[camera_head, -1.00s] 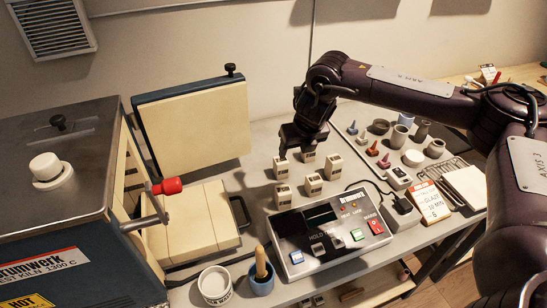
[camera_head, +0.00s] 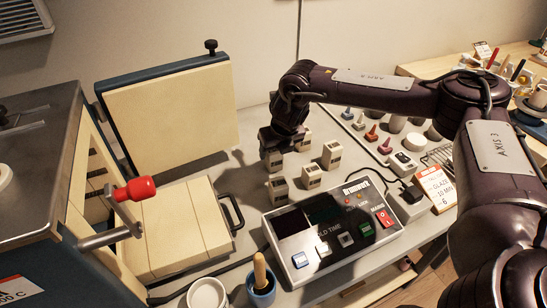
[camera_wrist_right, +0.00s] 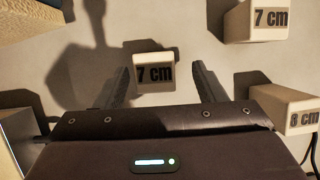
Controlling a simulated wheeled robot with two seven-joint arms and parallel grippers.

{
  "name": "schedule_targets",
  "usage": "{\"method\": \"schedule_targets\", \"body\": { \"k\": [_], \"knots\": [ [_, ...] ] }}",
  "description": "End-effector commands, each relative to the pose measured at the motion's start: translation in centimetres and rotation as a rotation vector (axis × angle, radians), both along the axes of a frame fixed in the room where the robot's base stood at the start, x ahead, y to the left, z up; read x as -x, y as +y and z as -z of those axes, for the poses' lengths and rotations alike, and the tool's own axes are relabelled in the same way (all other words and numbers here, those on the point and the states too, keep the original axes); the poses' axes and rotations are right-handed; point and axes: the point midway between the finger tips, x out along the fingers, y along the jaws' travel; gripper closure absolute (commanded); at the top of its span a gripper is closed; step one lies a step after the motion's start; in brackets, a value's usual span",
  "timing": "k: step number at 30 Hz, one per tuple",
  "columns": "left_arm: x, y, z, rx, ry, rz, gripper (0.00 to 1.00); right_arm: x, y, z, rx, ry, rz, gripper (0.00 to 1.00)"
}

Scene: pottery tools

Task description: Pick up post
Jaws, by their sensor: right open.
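Several small cream posts stand upright on the grey table, including a front-left post (camera_head: 278,190), a front-middle post (camera_head: 311,176) and a right post (camera_head: 332,153). My right gripper (camera_head: 272,152) is over the back-left post (camera_head: 274,164) and partly hides it. In the right wrist view, a post marked 7 cm (camera_wrist_right: 155,73) sits between the two spread fingers of my right gripper (camera_wrist_right: 165,80), with gaps on both sides. Another 7 cm post (camera_wrist_right: 268,20) is at the upper right, and an 8 cm post (camera_wrist_right: 290,108) at the right. My left gripper is not in view.
A control box (camera_head: 335,235) stands in front of the posts. The open kiln (camera_head: 45,190) with its red-handled lever (camera_head: 135,189) is at left. A brick-lined lid (camera_head: 170,110) stands behind. Small coloured cones (camera_head: 371,133) lie to the right.

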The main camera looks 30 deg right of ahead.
Motion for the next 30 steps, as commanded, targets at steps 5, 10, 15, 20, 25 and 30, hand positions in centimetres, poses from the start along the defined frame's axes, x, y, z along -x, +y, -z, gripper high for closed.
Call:
{"method": "schedule_targets", "body": {
  "k": [5, 10, 15, 20, 25, 30],
  "knots": [
    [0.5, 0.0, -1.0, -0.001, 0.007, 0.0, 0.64, -0.9, 0.4, 2.5, 0.001, 0.004, -0.001, 0.36],
    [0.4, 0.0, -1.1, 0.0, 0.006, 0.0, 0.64, -1.5, 0.3, 3.8, 0.001, 0.001, 0.0, 0.36],
    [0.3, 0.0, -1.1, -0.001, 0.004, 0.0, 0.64, -1.5, 0.3, 3.8, 0.0, 0.0, 0.0, 0.36],
    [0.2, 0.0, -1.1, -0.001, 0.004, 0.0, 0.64, -1.5, 0.3, 3.8, 0.0, 0.0, 0.0, 0.52],
    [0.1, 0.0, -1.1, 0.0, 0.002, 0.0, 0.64, -1.5, 0.3, 3.8, 0.0, 0.0, 0.0, 0.74],
    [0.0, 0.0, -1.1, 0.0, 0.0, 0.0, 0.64, -1.6, 0.3, 3.8, 0.0, -0.001, 0.0, 0.89]
  ]
}}
